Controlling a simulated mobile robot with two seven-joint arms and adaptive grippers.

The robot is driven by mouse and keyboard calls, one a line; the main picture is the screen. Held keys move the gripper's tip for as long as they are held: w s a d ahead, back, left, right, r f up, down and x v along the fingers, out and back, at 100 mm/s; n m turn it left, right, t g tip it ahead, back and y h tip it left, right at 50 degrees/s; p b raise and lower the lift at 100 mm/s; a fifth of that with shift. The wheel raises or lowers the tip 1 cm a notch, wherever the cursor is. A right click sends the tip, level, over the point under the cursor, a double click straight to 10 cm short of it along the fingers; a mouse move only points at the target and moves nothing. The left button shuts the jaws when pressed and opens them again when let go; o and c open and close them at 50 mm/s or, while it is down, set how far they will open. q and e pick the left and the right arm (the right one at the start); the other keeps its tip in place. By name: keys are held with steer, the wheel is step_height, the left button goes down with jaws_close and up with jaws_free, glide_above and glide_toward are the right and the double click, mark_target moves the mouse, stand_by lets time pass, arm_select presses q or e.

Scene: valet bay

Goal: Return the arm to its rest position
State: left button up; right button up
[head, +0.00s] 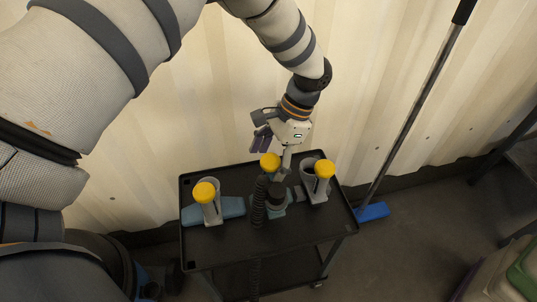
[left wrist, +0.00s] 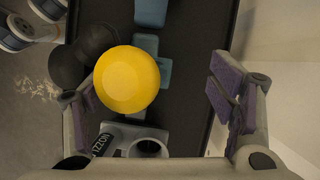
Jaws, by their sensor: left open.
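My left arm (head: 295,35) reaches down from the top of the head view over a black cart. My left gripper (head: 274,152) is open above the cart's back edge, its purple pads spread apart. In the left wrist view the open fingers (left wrist: 155,105) frame a yellow round cap (left wrist: 127,80), which lies nearer the left finger. That seems to be the middle yellow cap (head: 270,162) on the cart. Whether a finger touches anything is hard to tell; nothing is seen gripped. My right gripper is not in view.
The cart (head: 228,243) carries a left yellow cap (head: 205,192), a right yellow cap (head: 325,169), grey holders (head: 315,190), blue-grey tool parts (head: 233,207) and a black ribbed hose (head: 258,205). A pale ribbed wall (head: 385,80) stands close behind. A blue-headed broom (head: 372,212) leans at right.

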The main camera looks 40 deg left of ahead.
arm_select(q)
step_height(320, 180, up, 8)
steer(key=p, duration=0.2)
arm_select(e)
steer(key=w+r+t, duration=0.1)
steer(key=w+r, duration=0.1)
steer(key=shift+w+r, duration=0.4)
